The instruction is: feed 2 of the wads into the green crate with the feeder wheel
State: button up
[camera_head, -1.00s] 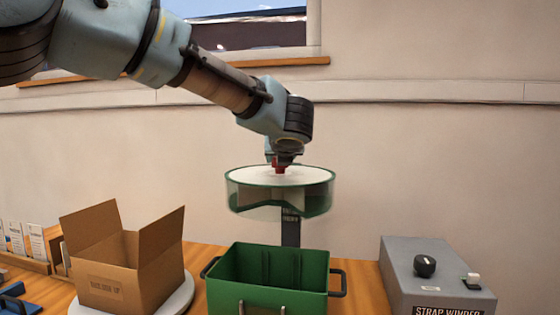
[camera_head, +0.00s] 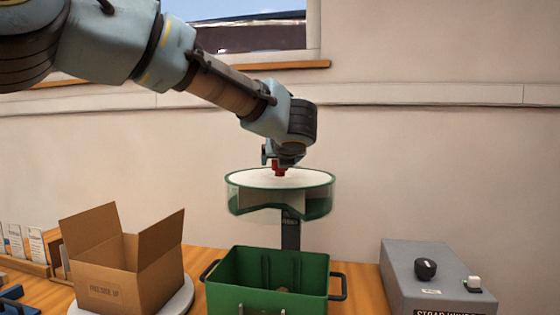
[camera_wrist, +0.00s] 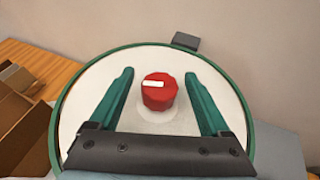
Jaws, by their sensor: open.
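The feeder wheel (camera_head: 280,192) is a round drum with a green rim and a white top, standing on a dark post above the crate. Its red knob (camera_wrist: 159,92) has a white mark pointing left in the wrist view. My gripper (camera_wrist: 159,74) is open, with one green finger on each side of the knob and a gap to both. It also shows above the wheel in the head view (camera_head: 281,160). The green crate (camera_head: 268,299) stands below the wheel on the table. I cannot make out wads inside the drum.
An open cardboard box (camera_head: 118,285) stands on a white round base (camera_head: 181,298) at left. A grey strap winder box (camera_head: 412,274) with a black knob is at right. The wall (camera_head: 420,170) is behind. A small dark block (camera_wrist: 186,41) sits beyond the wheel rim.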

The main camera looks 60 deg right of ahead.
jog(key=b+v, duration=0.3)
jog(key=v, duration=0.8)
dwell(0.5)
